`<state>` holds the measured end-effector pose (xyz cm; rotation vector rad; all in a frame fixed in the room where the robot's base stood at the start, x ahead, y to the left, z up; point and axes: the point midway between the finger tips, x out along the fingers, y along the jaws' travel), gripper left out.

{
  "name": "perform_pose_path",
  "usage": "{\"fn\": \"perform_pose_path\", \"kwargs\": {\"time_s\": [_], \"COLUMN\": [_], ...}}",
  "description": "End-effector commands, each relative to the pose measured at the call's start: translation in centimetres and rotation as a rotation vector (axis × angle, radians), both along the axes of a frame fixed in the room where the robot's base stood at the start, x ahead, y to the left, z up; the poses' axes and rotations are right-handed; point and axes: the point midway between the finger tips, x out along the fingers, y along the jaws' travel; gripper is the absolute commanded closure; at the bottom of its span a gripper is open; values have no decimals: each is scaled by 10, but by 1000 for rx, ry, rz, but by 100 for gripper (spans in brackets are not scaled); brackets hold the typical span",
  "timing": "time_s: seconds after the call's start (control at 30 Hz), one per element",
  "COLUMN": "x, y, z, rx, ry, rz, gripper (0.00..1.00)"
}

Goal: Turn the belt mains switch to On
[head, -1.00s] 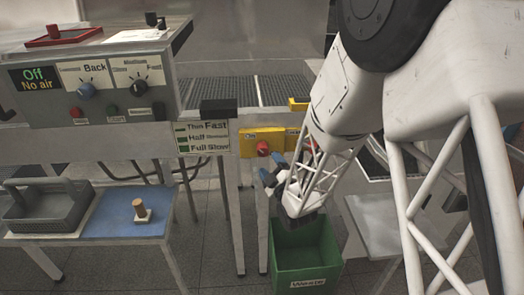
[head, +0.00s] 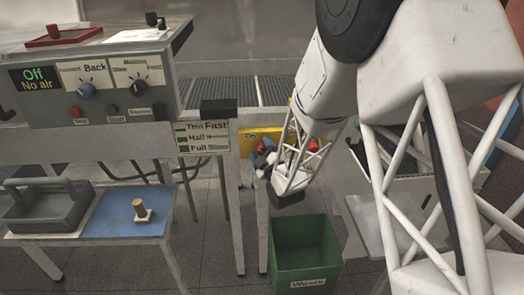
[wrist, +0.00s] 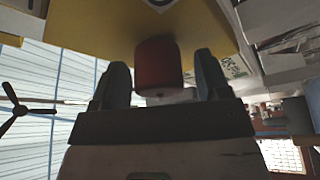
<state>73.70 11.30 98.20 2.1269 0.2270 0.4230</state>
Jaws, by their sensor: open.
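A red knob (wrist: 158,62) sticks out from a yellow panel (wrist: 90,28) in the wrist view. My gripper (wrist: 161,75) is open, with one dark finger on each side of the knob. A gap shows at each side, so the fingers do not appear to press on it. In the head view, my gripper (head: 262,162) is in front of the yellow panel (head: 257,133), at a red knob (head: 266,145) that it partly covers. Another red part (head: 313,145) shows to the right behind the gripper frame. The panel's lettering is mostly hidden, and I cannot read the knob's setting.
A green waste bin (head: 306,250) stands below my gripper. A sign (head: 203,137) with speed words and a black block (head: 218,108) are left of the panel. A control box (head: 95,90) reading "Off, No air" is further left, above a blue-topped table (head: 120,215).

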Motion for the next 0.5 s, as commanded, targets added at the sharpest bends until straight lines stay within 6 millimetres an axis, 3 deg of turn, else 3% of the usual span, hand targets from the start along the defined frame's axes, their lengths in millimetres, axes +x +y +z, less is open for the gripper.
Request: {"fn": "perform_pose_path", "kwargs": {"time_s": [0.17, 0.4, 0.5], "x": [0, 0, 0], "y": [0, 0, 0], "z": [0, 0, 0], "rx": [0, 0, 0], "ry": [0, 0, 0], "rz": [0, 0, 0], "gripper": [32, 69, 79]}}
